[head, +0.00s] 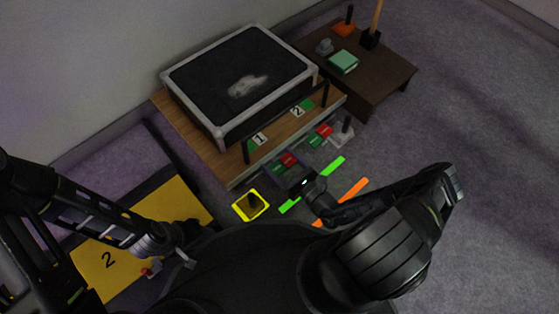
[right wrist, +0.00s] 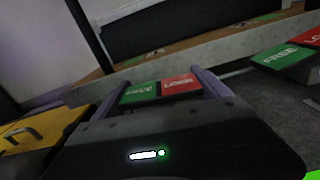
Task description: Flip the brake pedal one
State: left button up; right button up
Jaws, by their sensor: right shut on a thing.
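Brake pedal one (head: 287,161), with a green FREE half and a red LOCK half, sits at the front edge of the wooden platform near label 1 (head: 259,139). My right gripper (head: 303,183) is at it. In the right wrist view the pedal (right wrist: 160,89) lies between the two fingers, which are shut on it, one at each side. Its lower part is hidden behind the gripper body. A second FREE/LOCK pedal (head: 320,134) stands to the right, near label 2 (head: 297,110). My left gripper (head: 187,257) is over the yellow panel marked 2, its jaws unclear.
A black-topped case (head: 205,118) stands on the wooden platform (head: 222,172). A yellow-edged box with a black handle (head: 251,206) lies left of my right gripper. Green (head: 333,166) and orange (head: 354,188) strips mark the floor. A brown table (head: 392,78) stands far right.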

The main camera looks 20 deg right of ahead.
aim_at(288, 170)
jog(key=shift+m, duration=0.7)
jog(key=o, duration=1.2)
jog(key=p+v, duration=0.2)
jog(key=v, duration=0.5)
jog(key=shift+d, duration=0.1)
jog(key=shift+s+d, duration=0.1)
jog(key=shift+s, duration=0.35)
